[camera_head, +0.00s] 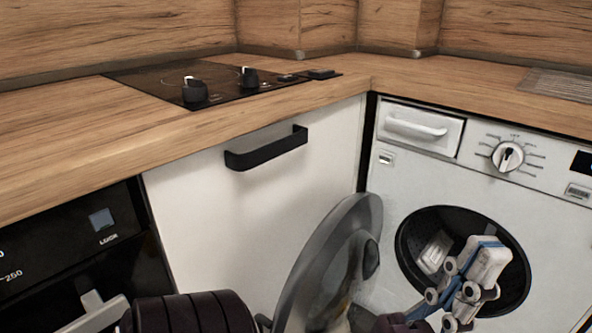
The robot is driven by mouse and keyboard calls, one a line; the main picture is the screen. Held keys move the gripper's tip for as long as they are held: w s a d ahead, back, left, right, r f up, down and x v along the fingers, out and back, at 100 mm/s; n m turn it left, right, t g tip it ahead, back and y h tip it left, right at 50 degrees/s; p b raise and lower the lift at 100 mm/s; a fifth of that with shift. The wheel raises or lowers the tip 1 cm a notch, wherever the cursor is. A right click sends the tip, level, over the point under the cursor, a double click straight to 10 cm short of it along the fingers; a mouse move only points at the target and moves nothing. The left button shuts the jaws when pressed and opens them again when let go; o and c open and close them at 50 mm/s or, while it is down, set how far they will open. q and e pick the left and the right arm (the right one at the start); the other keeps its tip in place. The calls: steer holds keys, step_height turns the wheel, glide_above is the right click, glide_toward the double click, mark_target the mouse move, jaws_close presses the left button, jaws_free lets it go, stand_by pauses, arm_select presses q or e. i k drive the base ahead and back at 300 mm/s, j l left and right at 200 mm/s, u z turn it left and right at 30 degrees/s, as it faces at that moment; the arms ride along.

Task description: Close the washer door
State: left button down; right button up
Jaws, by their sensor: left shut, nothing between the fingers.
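The washer (395,177) is a white front-loader at the right. Its round door (312,262), with a grey rim and dark see-through middle, stands swung open on the left side of the dark drum opening (415,243). My left gripper (488,262), with pale pads and blue parts, is shut and empty. It appears in front of the drum opening, to the right of the door. My dark arm runs along the bottom edge, and the door hides part of it. Contact between arm and door cannot be told. My right gripper is not in view.
A white cabinet with a black handle (266,148) stands left of the washer. A black oven (75,245) is at the lower left. A wooden worktop (130,135) with a black hob (160,80) runs above. The washer has a dial (507,156) and drawer (420,130).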

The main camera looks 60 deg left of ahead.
mark_target(347, 286)
steer(key=i+u, duration=0.1)
steer(key=u, duration=0.35)
steer(key=i+u, duration=0.1)
steer(key=u, duration=0.8)
steer(key=i, duration=0.3)
steer(key=k+j+u, duration=0.2)
steer(key=u, duration=0.35)
steer(key=i+j, duration=0.05)
